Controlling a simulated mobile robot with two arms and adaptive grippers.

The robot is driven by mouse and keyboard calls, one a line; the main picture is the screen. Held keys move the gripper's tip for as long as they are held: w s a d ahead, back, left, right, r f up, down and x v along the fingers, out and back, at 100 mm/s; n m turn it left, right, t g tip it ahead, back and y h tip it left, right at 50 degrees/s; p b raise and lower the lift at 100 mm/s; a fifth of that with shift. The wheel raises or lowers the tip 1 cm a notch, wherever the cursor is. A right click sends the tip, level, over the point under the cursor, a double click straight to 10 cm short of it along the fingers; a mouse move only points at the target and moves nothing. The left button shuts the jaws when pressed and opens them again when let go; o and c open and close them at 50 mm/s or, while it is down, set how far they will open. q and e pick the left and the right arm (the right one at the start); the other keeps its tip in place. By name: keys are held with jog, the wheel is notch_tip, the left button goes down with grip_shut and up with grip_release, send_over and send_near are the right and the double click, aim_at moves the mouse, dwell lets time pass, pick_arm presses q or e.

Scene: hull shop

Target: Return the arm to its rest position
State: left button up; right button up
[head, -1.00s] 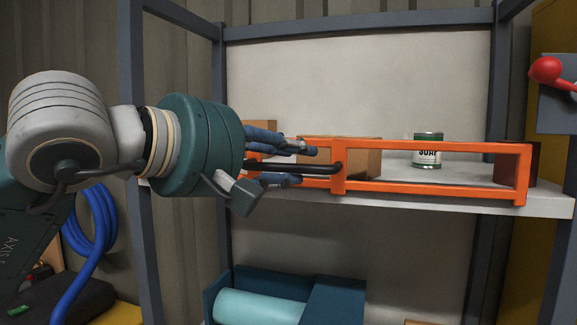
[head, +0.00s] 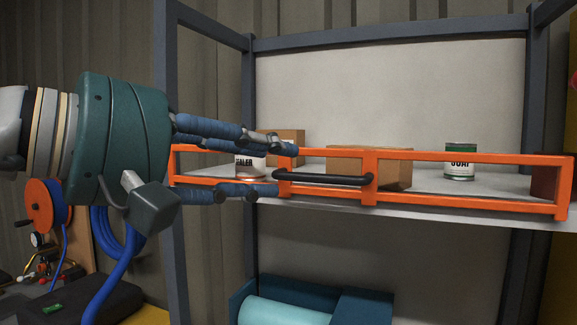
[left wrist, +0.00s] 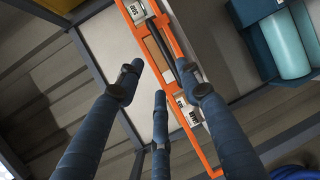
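My left gripper (head: 281,170) reaches in from the left in the head view, its blue fingers spread open with nothing held. Its fingertips are beside the left end of a black handle (head: 322,179) on an orange shelf gate (head: 480,156). In the left wrist view the open fingers (left wrist: 160,85) point toward the orange gate (left wrist: 206,147), with a gap between them; whether any finger touches it I cannot tell. My right gripper is in neither view.
Behind the gate, a sealer can (head: 250,166), a soap can (head: 460,160) and cardboard boxes (head: 385,168) stand on the shelf. A teal bin (head: 365,305) holding a light-blue cylinder (head: 285,311) is below. A dark post (head: 173,245) stands close behind my gripper.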

pick_arm(q)
jog(key=shift+s+a+r, duration=0.1)
jog(key=shift+s+a, duration=0.25)
jog(key=shift+s, duration=0.05)
